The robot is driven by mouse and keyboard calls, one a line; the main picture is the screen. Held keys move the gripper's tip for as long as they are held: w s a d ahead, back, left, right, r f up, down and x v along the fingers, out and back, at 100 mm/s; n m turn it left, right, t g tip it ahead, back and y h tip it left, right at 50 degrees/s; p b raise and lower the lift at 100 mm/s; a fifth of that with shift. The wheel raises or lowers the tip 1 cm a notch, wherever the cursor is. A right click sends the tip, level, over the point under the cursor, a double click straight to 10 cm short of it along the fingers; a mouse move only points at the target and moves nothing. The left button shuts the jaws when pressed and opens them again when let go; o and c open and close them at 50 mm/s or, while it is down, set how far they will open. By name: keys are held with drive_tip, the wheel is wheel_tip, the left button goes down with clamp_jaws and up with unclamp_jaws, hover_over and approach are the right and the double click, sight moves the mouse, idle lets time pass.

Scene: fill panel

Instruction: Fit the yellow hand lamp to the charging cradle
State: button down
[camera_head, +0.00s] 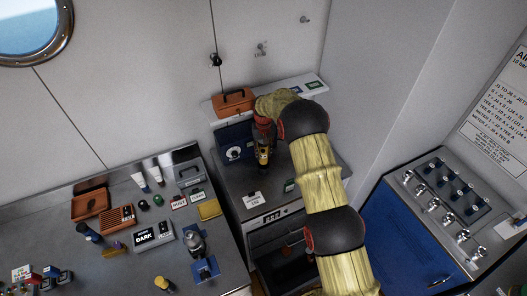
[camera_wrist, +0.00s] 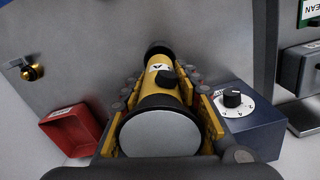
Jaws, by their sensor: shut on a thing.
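The yellow hand lamp (camera_head: 263,158) is in my gripper (camera_head: 262,133) above the dark counter, near the corner of the room. In the wrist view the lamp (camera_wrist: 176,95) has a yellow body, black ends and a black knob, with its pale round face towards the camera. The jaws (camera_wrist: 165,100) are shut on its body from both sides. I cannot tell for sure which fixture is the charging cradle; a blue stand (camera_head: 207,269) holding a grey object is on the left bench.
A blue box with a white dial (camera_head: 235,153) stands just left of the lamp; its knob (camera_wrist: 232,98) shows in the wrist view. An orange case (camera_head: 233,103) sits on the ledge behind. The left bench (camera_head: 115,278) is crowded with small items. A red tray (camera_wrist: 72,130) is left of the gripper.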

sight(264, 162)
drive_tip(key=shift+f+b, duration=0.3)
drive_tip(key=shift+f, duration=0.3)
drive_tip(key=shift+b, duration=0.85)
idle(1.4)
drive_tip(key=shift+f+b, duration=1.85)
drive_tip(key=shift+f, duration=1.05)
drive_tip(key=c, duration=1.2)
unclamp_jaws()
drive_tip(key=shift+c, duration=0.2)
wheel_tip(264, 162, up, 12)
drive_tip(key=shift+f, duration=0.1)
